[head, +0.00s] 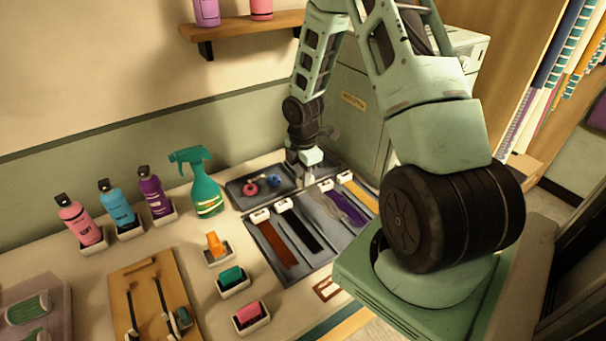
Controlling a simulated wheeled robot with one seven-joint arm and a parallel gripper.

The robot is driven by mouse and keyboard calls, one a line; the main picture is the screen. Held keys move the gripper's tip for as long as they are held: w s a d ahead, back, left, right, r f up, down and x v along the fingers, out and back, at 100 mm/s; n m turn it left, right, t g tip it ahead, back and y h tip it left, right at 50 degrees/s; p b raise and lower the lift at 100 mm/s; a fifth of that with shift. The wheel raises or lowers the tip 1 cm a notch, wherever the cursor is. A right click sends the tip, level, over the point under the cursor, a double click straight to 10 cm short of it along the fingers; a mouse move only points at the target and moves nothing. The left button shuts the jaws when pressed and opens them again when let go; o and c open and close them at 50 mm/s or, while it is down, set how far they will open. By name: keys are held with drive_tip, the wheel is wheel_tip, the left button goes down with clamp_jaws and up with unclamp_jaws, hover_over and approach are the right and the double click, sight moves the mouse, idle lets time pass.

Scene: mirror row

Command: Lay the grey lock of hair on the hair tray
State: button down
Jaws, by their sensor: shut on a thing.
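The grey lock of hair (328,210) shows as a pale strand running down and right from just below my gripper (305,181). My gripper points down over the back edge of the dark hair tray (299,270) and is shut on the grey lock's upper end. The lock hangs over or rests against the tray; I cannot tell which. A brown lock (277,243), a black lock (301,230), a purple lock (346,209) and a blond lock (361,195) lie in the tray, each with a white tag.
A small dark tray (240,188) with pink and blue rings sits behind. A green spray bottle (205,184) and several bottles stand at left. Small holders with orange, teal and pink items line the tray's left side. A grey-green cabinet (354,115) stands close behind my gripper.

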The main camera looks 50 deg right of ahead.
drive_tip(key=shift+f+b, duration=1.5)
drive_tip(key=shift+f, duration=1.2)
drive_tip(key=shift+f, duration=0.15)
drive_tip(key=c, duration=0.9)
unclamp_jaws()
drive_tip(key=shift+c, duration=0.2)
drive_tip(key=shift+r+p, duration=3.45)
drive_tip(key=shift+r, duration=0.1)
